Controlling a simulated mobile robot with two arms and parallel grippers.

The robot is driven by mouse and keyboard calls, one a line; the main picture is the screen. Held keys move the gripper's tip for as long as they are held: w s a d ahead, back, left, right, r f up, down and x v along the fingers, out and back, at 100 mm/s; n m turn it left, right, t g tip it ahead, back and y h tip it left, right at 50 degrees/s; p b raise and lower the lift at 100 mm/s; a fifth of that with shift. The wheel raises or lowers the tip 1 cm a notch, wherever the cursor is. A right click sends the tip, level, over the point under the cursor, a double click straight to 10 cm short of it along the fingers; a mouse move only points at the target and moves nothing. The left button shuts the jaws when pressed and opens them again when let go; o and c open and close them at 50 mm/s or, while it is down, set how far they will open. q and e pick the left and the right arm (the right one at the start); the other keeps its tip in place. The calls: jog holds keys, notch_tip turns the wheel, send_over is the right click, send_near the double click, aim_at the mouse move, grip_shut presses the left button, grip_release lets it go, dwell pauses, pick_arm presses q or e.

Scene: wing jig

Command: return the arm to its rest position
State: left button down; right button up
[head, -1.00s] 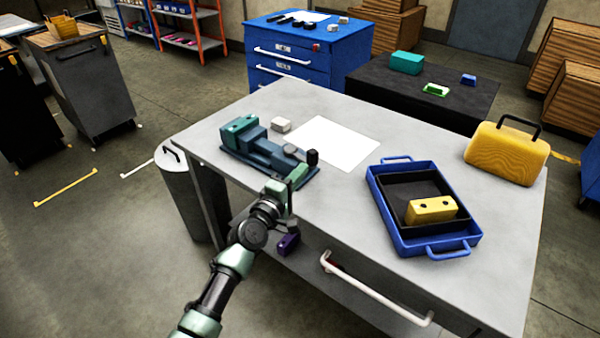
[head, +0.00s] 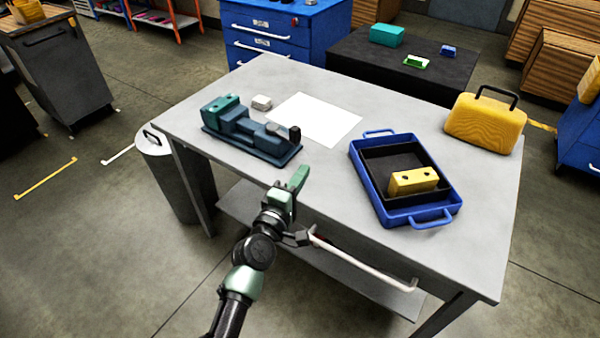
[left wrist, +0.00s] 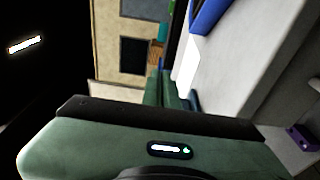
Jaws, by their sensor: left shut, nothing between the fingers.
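My left arm comes in from the bottom of the head view. Its green left gripper (head: 299,178) is shut and empty, in front of the workbench's (head: 345,195) near edge. The gripper's green fingers also show in the left wrist view (left wrist: 165,92). It is apart from the teal and blue vise-like jig (head: 255,135) on the bench's left side. My right gripper is not in view.
A blue tray (head: 442,204) on the bench holds a black inner tray and a yellow block (head: 413,180). A yellow case (head: 484,123) stands at the right. A white sheet (head: 318,118) lies mid-bench. A white handle (head: 365,262) juts from the bench front. A grey bin (head: 180,180) stands left.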

pick_arm(q)
jog(key=s+a+f+m+g+y, duration=0.1)
jog(key=s+a+f+m+g, duration=0.3)
jog(key=s, duration=0.4)
jog(key=s+a+f+m+g, duration=0.2)
jog(key=s+f+m+g, duration=0.2)
jog(key=s+f+m, duration=0.4)
jog(key=s+a+m+g+y, duration=0.2)
jog(key=s+a+g+y, duration=0.1)
jog(key=s+a, duration=0.5)
jog(key=s+a+m+g+y, duration=0.25)
jog(key=s+a, duration=0.25)
jog(key=s, duration=0.6)
notch_tip(320, 180, down, 26)
jog(key=s+a+f+g, duration=0.2)
jog(key=s+a+f, duration=0.1)
jog(key=s+f, duration=1.3)
jog(key=shift+s+f, duration=0.25)
jog(key=shift+s, duration=0.7)
